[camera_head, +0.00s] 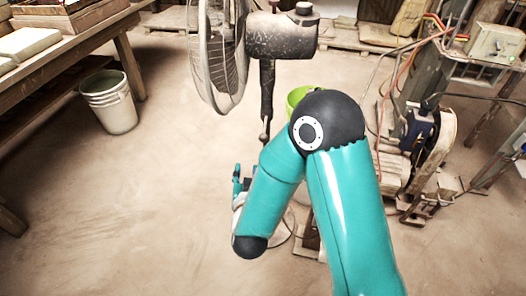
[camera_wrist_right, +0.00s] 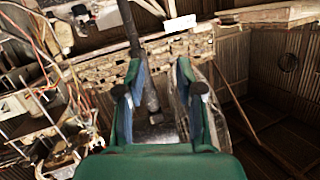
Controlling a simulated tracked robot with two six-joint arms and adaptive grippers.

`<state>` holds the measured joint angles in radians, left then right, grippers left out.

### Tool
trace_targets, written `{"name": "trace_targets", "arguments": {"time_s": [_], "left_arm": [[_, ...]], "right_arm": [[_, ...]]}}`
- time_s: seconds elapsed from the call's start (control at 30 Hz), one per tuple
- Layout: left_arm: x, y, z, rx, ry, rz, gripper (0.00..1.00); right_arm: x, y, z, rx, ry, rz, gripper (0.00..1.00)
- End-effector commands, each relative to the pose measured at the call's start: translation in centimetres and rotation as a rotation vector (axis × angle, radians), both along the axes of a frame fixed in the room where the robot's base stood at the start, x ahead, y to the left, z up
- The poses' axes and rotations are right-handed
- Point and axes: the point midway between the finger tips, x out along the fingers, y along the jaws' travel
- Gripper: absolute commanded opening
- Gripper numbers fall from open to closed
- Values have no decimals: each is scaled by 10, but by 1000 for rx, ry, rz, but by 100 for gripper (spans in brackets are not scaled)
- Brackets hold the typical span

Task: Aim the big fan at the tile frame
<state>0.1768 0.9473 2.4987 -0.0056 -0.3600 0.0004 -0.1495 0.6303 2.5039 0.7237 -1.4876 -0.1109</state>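The big fan stands at the top middle of the head view, with its round wire grille (camera_head: 216,50) facing left, its dark motor housing (camera_head: 282,36) and its thin stem (camera_head: 267,92). Only a bit of my right gripper (camera_head: 238,184) shows behind the forearm, low beside the fan. In the right wrist view my right gripper (camera_wrist_right: 160,65) has its two green fingers apart, with a dark pole (camera_wrist_right: 133,35) seen between them. I cannot tell whether they touch it. My left gripper is not in view. A wooden bench with tile-like slabs (camera_head: 27,43) is at upper left; I cannot tell which part is the tile frame.
A white bucket (camera_head: 108,102) stands on the floor by the bench. A lime green container (camera_head: 297,97) shows behind my elbow. Machinery with a motor (camera_head: 430,150), hoses and cables fills the right side. The floor at lower left is clear.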

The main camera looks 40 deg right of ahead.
Motion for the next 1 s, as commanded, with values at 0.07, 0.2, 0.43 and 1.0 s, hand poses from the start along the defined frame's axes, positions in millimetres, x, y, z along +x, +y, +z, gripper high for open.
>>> {"name": "trace_targets", "arguments": {"time_s": [0.07,0.2,0.43,1.0], "left_arm": [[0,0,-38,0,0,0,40],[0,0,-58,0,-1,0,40],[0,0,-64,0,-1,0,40],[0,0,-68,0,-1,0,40]], "right_arm": [[-4,-8,-7,-51,-82,-61,36],[-13,-19,7,-117,-172,-142,36],[-15,-29,18,-151,-216,-190,36],[65,-99,18,-152,-216,-191,36]]}}
